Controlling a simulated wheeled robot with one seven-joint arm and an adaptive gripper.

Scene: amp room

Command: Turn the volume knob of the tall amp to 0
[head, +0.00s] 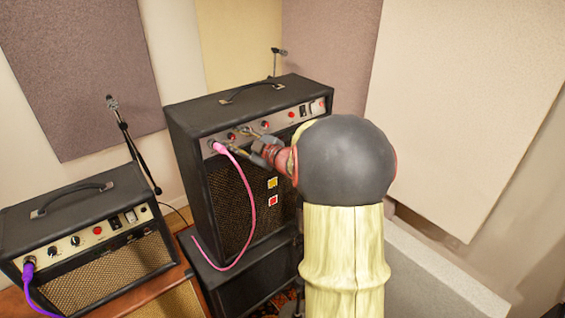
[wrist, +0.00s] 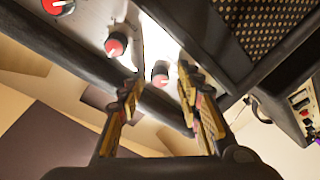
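The tall amp (head: 225,190) is a black cabinet with a silver control panel along its upper front. Its panel carries a row of red knobs: a left one (head: 231,136), a middle one (head: 265,124) and a right one (head: 291,114). My gripper (head: 251,145) is in front of the panel's left part, fingers apart. In the wrist view my gripper (wrist: 161,76) is open, with one red-capped knob (wrist: 160,74) showing between the fingertips. I see no clear contact. Two more knobs (wrist: 116,44) (wrist: 58,6) lie to the left there. Knob labels are not readable.
A pink cable (head: 250,190) plugs into the tall amp's panel, just left of my gripper. A smaller amp (head: 85,235) with a purple cable (head: 32,285) stands at the left. A microphone stand (head: 130,140) rises behind it. Wall panels stand behind and right.

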